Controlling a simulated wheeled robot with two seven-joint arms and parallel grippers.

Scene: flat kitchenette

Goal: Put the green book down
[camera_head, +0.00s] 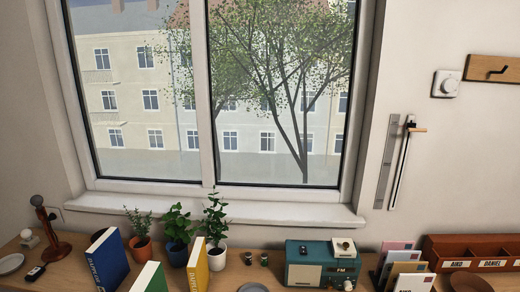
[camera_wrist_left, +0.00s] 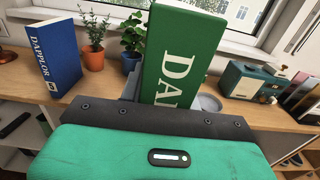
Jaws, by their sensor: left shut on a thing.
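The green book (camera_head: 150,278) stands upright at the bottom edge of the head view, in front of the potted plants, its lower part cut off. In the left wrist view the green book (camera_wrist_left: 182,55), with large pale letters, rises from between the grey fingers of my left gripper (camera_wrist_left: 165,92), which is shut on it. The book's lower end is hidden behind the gripper body, so I cannot tell whether it touches the wooden top (camera_wrist_left: 255,113). My right gripper is in neither view.
A blue book (camera_head: 107,260) stands to the left and a yellow book (camera_head: 198,266) to the right. Behind are three potted plants, including one in an orange pot (camera_head: 141,248). A teal radio (camera_head: 312,265) and a grey dish (camera_head: 253,287) are farther right.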

